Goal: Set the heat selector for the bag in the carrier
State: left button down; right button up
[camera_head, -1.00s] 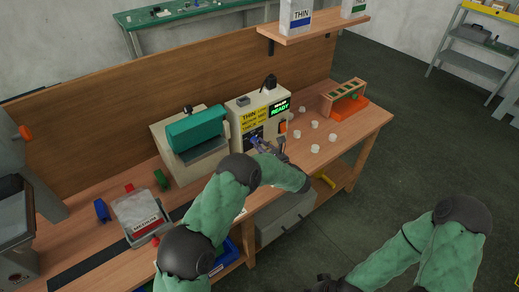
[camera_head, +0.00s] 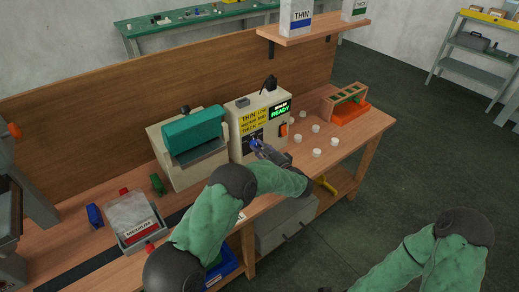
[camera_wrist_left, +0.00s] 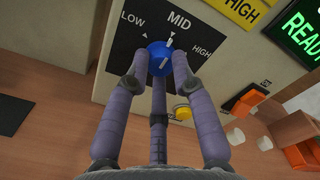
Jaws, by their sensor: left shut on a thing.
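The heat selector is a blue knob (camera_wrist_left: 160,57) on a dark dial plate (camera_wrist_left: 130,30) marked LOW, MID and HIGH. A white mark at the knob's upper edge lies by MID. My left gripper (camera_head: 257,146) is shut on the knob, its fingers (camera_wrist_left: 160,68) on either side of it in the left wrist view. The dial is on the front of a cream control box (camera_head: 243,146) with a green READY display (camera_head: 281,111). A clear bag (camera_head: 126,212) lies in the grey carrier (camera_head: 122,243), with a MEDIUM label (camera_head: 141,231). My right gripper is out of view.
A teal-covered machine (camera_head: 195,130) stands left of the control box. A yellow chart (camera_head: 253,118) is above the dial. Several white caps (camera_head: 317,153) and an orange rack (camera_head: 350,105) are on the right of the bench. A yellow button (camera_wrist_left: 183,112) sits below the knob.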

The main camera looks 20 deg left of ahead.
pick_arm(q)
jog(key=shift+a+r+n, duration=0.1)
jog(key=shift+r+n, duration=0.1)
jog(key=shift+n, duration=0.1)
jog(key=c, duration=1.1)
grip_release()
jog(key=shift+o, duration=0.2)
jog(key=shift+f, duration=0.1)
jog(key=shift+s+d, duration=0.2)
jog(key=shift+d, duration=0.05)
jog(key=v, duration=1.1)
jog(key=shift+d, duration=0.2)
jog(key=shift+s+f, duration=0.1)
jog(key=shift+s, duration=0.1)
